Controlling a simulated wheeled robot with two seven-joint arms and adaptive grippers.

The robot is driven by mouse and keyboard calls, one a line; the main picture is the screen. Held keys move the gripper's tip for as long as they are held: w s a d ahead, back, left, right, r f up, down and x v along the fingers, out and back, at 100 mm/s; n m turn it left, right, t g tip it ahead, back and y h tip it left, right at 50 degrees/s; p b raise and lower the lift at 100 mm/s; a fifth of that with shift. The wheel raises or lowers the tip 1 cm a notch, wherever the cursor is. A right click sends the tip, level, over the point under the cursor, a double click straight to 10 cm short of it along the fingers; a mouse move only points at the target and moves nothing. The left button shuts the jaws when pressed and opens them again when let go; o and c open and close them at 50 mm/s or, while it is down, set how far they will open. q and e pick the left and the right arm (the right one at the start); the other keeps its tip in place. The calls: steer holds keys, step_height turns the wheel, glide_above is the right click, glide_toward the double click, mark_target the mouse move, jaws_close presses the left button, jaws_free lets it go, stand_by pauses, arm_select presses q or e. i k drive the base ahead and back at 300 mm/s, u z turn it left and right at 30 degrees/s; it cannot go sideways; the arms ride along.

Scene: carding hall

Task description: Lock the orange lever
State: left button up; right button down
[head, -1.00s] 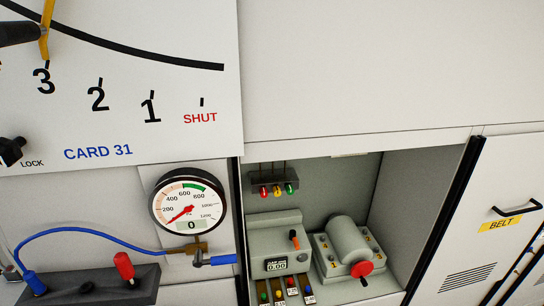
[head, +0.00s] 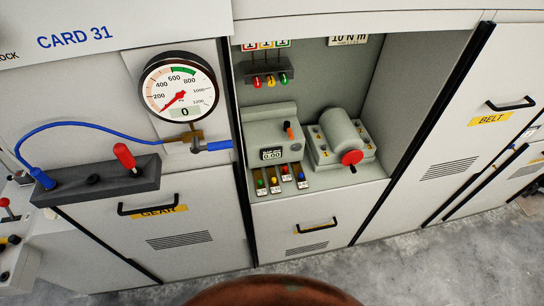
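The quadrant panel (head: 140,18) marked CARD 31 shows only its lower part at the top left. Part of the word LOCK is cut by the left edge. The large orange-yellow lever on its scale and the black lock knob are out of view now. A small orange lever (head: 288,131) stands up on the grey meter box (head: 272,128) in the open bay. I cannot tell from this view whether it locks. Neither of my grippers is in view.
A round gauge (head: 178,88) reads near 0. A blue hose (head: 85,137) runs to a dark block with a red handle (head: 125,155). A grey machine with a red knob (head: 352,157) is in the bay. A brown rounded thing (head: 272,292) fills the bottom edge.

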mark_target(287, 128)
steer(key=z, duration=1.95)
steer(key=i, duration=0.9)
steer(key=u, duration=2.25)
